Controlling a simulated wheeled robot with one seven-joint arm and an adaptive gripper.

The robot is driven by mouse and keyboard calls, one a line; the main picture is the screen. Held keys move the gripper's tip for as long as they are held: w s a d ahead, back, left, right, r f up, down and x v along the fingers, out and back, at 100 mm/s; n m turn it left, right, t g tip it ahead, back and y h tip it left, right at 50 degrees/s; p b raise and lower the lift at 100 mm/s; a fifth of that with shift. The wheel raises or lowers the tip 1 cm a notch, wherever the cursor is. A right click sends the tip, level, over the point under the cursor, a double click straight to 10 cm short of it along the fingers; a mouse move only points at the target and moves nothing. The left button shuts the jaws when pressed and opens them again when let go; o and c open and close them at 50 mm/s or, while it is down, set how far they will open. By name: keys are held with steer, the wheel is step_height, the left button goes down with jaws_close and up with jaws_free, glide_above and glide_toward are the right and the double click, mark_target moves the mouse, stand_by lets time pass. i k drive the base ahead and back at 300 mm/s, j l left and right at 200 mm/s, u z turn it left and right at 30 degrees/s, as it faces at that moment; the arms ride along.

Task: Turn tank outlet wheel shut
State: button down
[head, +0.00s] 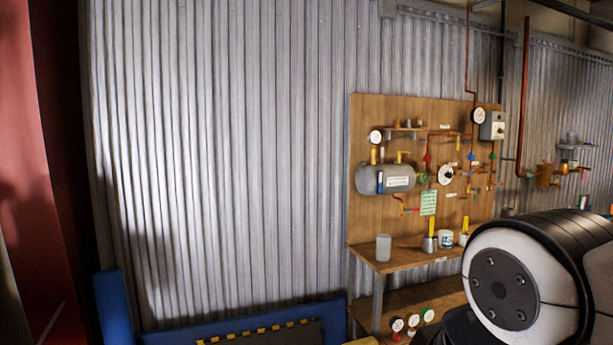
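A grey horizontal tank (396,179) with a white label is mounted on the wooden board (400,112), right of the picture's middle. A small green wheel (423,178) sits just right of the tank's end. A small red handle (414,210) shows on the pipe below the tank. Which of these is the tank outlet wheel, and how far it is turned, is too small to tell. My gripper is not in view. Only a link of my arm shows at the lower right, well apart from the tank in the picture.
The board carries pipes, gauges (376,136) and coloured valves. A wooden bench (395,260) below it holds a grey cup (383,247) and several small containers. A blue frame (245,330) stands low in front of the corrugated wall (220,160). A red column (35,150) is at left.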

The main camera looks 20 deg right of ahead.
mark_target(420, 175)
steer(key=l+z, duration=0.1)
steer(key=z, duration=1.95)
steer(key=i+z, duration=0.1)
steer(key=i, duration=3.65)
steer(key=i+u, duration=0.15)
steer(key=u, duration=0.35)
steer(key=i+l+u, duration=0.1)
steer(key=u, duration=0.4)
steer(key=i+l+u, duration=0.2)
steer(key=u, duration=2.7)
